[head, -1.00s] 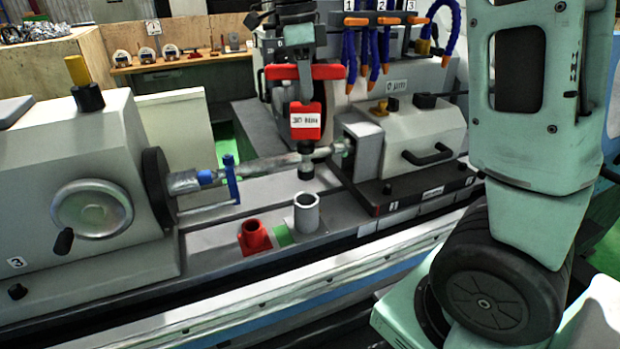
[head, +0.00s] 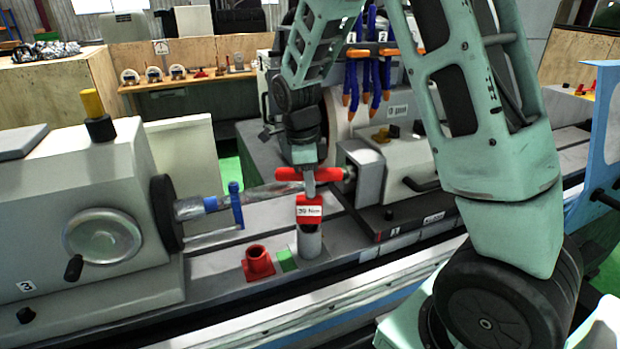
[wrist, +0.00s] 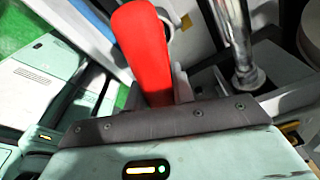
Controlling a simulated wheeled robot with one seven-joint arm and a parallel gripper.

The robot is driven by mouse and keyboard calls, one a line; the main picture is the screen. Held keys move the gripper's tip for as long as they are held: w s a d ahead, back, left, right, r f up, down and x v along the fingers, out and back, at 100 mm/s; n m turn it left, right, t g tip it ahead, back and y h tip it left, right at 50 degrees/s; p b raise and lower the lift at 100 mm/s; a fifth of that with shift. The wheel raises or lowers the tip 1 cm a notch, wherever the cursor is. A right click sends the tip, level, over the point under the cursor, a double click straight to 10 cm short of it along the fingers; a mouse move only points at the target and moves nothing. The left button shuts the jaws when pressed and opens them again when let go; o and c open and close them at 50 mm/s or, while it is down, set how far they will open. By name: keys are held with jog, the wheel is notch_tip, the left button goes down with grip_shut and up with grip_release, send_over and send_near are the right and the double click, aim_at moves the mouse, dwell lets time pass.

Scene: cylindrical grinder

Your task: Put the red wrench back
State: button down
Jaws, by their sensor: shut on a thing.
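The red wrench, with a red crossbar handle and a red block labelled 30 Nm (head: 310,210), stands roughly upright in the head view. My gripper (head: 306,166) is shut on its crossbar from above. The red handle also shows in the wrist view (wrist: 145,50), between my jaws.
A long metal workpiece (head: 262,191) runs behind the wrench, with a blue clamp (head: 236,204) on it. The headstock (head: 80,200) is at left, the tailstock (head: 400,165) at right. Blue hoses (head: 370,60) hang behind. The bed left of the red holder is clear.

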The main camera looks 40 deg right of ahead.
jog(key=shift+f, duration=0.1)
jog(key=c, duration=1.2)
grip_release()
jog(key=shift+f, duration=0.1)
